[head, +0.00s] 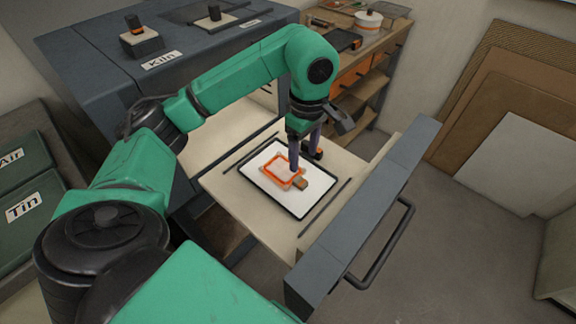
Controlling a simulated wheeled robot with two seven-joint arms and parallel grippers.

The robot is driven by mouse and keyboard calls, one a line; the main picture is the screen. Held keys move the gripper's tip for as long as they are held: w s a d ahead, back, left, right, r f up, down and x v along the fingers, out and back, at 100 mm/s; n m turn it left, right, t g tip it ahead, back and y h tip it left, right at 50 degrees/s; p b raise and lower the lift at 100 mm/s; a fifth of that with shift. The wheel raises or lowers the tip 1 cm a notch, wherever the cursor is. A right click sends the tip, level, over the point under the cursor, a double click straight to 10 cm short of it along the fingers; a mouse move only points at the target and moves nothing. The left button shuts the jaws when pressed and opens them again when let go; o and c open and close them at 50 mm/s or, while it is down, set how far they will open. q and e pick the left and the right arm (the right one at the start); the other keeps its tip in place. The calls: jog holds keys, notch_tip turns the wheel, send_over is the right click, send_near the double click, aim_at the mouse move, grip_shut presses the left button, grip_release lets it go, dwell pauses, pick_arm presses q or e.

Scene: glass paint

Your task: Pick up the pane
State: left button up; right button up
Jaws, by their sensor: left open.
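A small square pane with an orange border (270,171) lies on a white sheet with a dark rim (267,194), inside the pulled-out kiln drawer. A small brown block (300,183) is at the pane's right side. My left gripper (303,164) points down over the right part of the pane, with its fingers apart. One finger hides part of the pane's right edge. I cannot tell whether the fingertips touch it. My right gripper is out of view.
The drawer's grey front (365,215) with its dark handle (385,250) stands to the right. Dark rails flank the sheet. The kiln (110,70) is behind left. A wooden shelf unit (365,75) stands at the back, and boards (515,150) lean at right. Open floor lies at lower right.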

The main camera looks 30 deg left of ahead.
aim_at(301, 182)
pick_arm(q)
jog(key=f+p, duration=0.2)
jog(key=f, duration=0.2)
jog(key=f+p, duration=0.1)
jog(key=f, duration=0.4)
jog(key=shift+w+a+p, duration=0.15)
jog(key=shift+a+p, duration=0.05)
jog(key=shift+p, duration=0.15)
jog(key=shift+f, duration=0.45)
grip_shut()
